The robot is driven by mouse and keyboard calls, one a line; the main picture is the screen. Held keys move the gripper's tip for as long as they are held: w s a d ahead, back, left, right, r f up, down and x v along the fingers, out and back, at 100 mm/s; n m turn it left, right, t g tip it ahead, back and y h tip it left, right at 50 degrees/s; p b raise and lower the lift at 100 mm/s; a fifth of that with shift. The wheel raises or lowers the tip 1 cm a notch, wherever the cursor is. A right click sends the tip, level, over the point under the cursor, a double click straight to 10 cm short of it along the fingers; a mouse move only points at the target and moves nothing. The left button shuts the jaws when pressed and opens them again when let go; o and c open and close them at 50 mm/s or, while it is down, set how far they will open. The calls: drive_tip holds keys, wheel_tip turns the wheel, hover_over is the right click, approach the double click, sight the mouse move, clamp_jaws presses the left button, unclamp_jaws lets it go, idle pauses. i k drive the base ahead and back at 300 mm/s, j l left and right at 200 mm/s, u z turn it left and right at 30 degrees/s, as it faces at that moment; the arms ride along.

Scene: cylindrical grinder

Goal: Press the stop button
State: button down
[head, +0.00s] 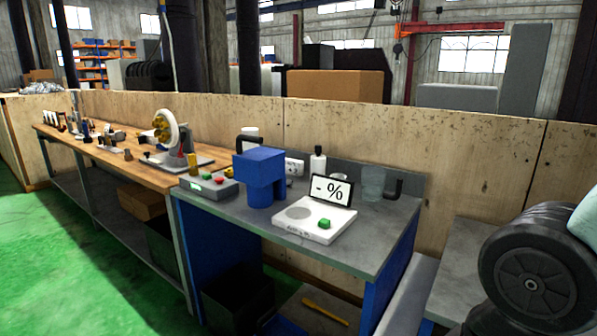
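A low grey control box (203,190) sits on the grey bench top, at the left end of that top. A small red button (219,181) shows on its upper face, with a small green spot beside it. I cannot read any label, so which one is the stop button is not marked clearly. The blue machine (260,172) stands just right of the box. My gripper is not in view; a large dark rounded part of my arm fills the lower right corner.
A wooden bench (112,160) with a white wheel device (170,131) runs left. The green floor (70,260) in front is clear.

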sight(219, 180)
drive_tip(key=i+j+z, duration=0.1)
drive_tip(key=z, duration=0.4)
drive_tip(key=j+z, duration=0.3)
drive_tip(key=z, duration=0.15)
drive_tip(key=j+z, duration=0.25)
drive_tip(key=j, duration=0.85)
drive_tip(key=j+u, duration=0.1)
drive_tip(key=j, duration=1.1)
drive_tip(key=i+j+u, duration=0.1)
drive_tip(key=j, duration=1.1)
drive_tip(key=j+u, duration=0.2)
drive_tip(key=j, duration=0.3)
drive_tip(key=j+u, duration=0.2)
drive_tip(key=j, duration=0.35)
drive_tip(key=i+j+u, duration=0.2)
drive_tip(key=j, duration=0.25)
drive_tip(key=j+u, duration=0.45)
